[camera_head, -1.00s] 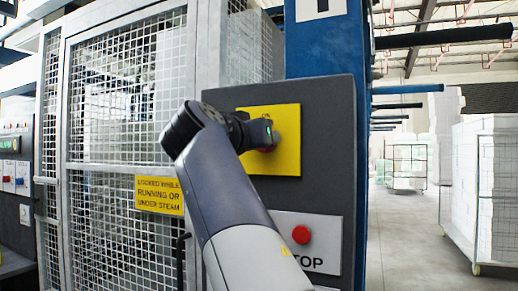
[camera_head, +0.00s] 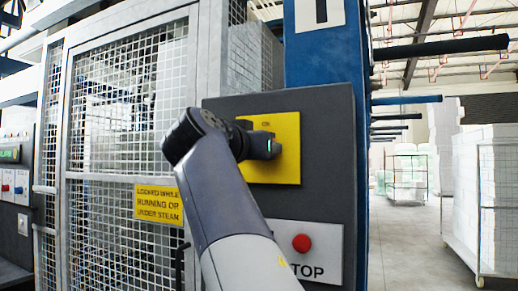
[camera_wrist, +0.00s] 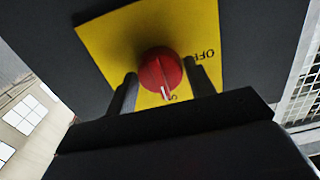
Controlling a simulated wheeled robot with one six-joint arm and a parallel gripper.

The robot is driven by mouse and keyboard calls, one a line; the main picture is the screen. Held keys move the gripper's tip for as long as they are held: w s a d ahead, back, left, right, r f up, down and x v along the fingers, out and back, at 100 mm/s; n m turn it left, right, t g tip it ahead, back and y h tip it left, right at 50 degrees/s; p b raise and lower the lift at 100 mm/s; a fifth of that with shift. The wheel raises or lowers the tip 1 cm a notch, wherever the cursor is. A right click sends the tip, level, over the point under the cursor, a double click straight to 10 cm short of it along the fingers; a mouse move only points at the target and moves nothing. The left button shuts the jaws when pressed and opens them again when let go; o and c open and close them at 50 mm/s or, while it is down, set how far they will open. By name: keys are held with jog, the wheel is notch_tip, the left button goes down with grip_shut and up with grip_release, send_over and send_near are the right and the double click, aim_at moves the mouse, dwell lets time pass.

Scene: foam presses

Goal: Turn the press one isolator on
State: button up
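The press one isolator is a red rotary knob (camera_wrist: 160,70) on a yellow plate (camera_head: 284,165), fixed to a dark grey panel (camera_head: 330,150). In the wrist view the knob's white pointer mark points down the picture, at the partly hidden lettering beside it. The lettering OFF lies to the right of the knob there. In the head view ON is printed at the plate's top. My gripper (camera_head: 268,146) is in front of the plate and hides the knob in that view. In the wrist view my gripper (camera_wrist: 163,84) is open, one finger on each side of the knob, with narrow gaps showing.
A red stop button (camera_head: 301,243) on a white plate sits below the isolator. A mesh gate (camera_head: 120,130) with a yellow warning sign (camera_head: 158,205) stands to the left. A blue column (camera_head: 318,60) rises behind the panel. The aisle to the right has floor room beside a wheeled cage (camera_head: 485,200).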

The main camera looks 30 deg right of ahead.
jog(key=o, duration=0.3)
jog(key=shift+o, duration=0.2)
jog(key=b+v, duration=0.1)
jog(key=v, duration=0.9)
jog(key=shift+s+a+b, duration=0.25)
jog(key=shift+a+b, duration=0.05)
jog(key=shift+b, duration=0.1)
jog(key=shift+d, duration=0.1)
jog(key=p+x, duration=0.1)
jog(key=x, duration=0.9)
jog(key=shift+w+d+p, duration=0.25)
jog(key=shift+w+p, duration=0.05)
jog(key=shift+p, duration=0.1)
jog(key=shift+s+a, duration=0.1)
jog(key=shift+a, duration=0.05)
